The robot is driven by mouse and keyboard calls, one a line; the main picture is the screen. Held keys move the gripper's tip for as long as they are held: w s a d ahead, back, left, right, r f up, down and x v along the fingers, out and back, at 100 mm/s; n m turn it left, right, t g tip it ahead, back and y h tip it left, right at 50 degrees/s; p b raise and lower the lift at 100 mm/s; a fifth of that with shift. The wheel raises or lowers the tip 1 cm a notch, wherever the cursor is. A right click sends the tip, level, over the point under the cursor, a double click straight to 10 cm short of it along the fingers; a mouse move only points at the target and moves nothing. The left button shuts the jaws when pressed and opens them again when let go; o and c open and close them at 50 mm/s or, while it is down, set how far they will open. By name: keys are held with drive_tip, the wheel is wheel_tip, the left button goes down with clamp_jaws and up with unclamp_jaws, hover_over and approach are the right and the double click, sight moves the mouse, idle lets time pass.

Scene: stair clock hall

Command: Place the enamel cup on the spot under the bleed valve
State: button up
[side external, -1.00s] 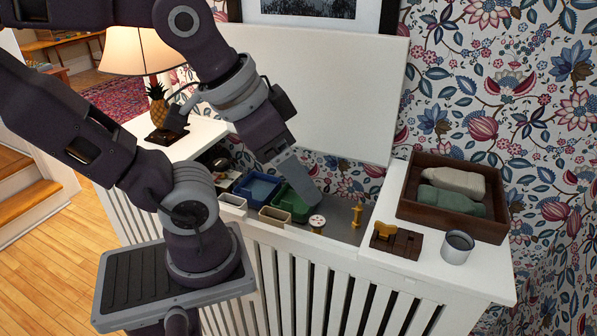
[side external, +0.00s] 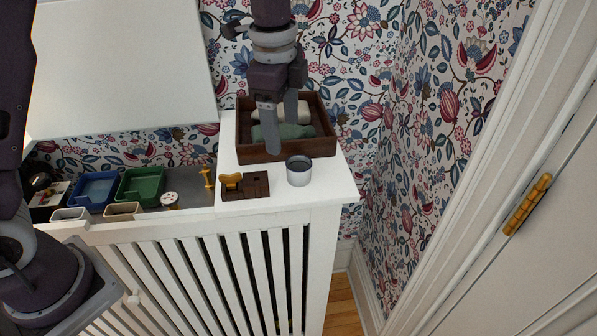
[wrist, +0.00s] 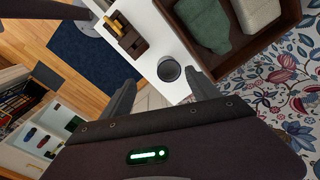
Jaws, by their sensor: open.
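The enamel cup (side external: 299,173), pale grey with a dark inside, stands upright on the white ledge at the right, near its front edge. It also shows in the wrist view (wrist: 168,70), between and beyond the fingers. My gripper (side external: 281,132) is open and empty, above and left of the cup, its fingers overlapping the wooden tray in the picture. A small upright brass fitting (side external: 208,179) stands in the recess left of the ledge; it may be the bleed valve. I cannot make out a marked spot under it.
The wooden tray (side external: 243,138) behind the cup holds folded green and cream cloths. A dark block with a brass piece (side external: 246,190) lies left of the cup. Blue (side external: 95,190) and green (side external: 141,184) trays and a round white-topped item (side external: 170,199) are in the recess.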

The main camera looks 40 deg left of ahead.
sight(299, 164)
drive_tip(key=shift+m+g, duration=0.3)
drive_tip(key=shift+m, duration=0.5)
drive_tip(key=w+f, duration=0.1)
drive_tip(key=f, duration=0.2)
drive_tip(key=w+d+f, duration=0.1)
drive_tip(key=f, duration=0.3)
drive_tip(key=w+f, duration=0.1)
drive_tip(key=f, duration=0.2)
drive_tip(key=shift+d+f, duration=0.25)
drive_tip(key=shift+d, duration=0.05)
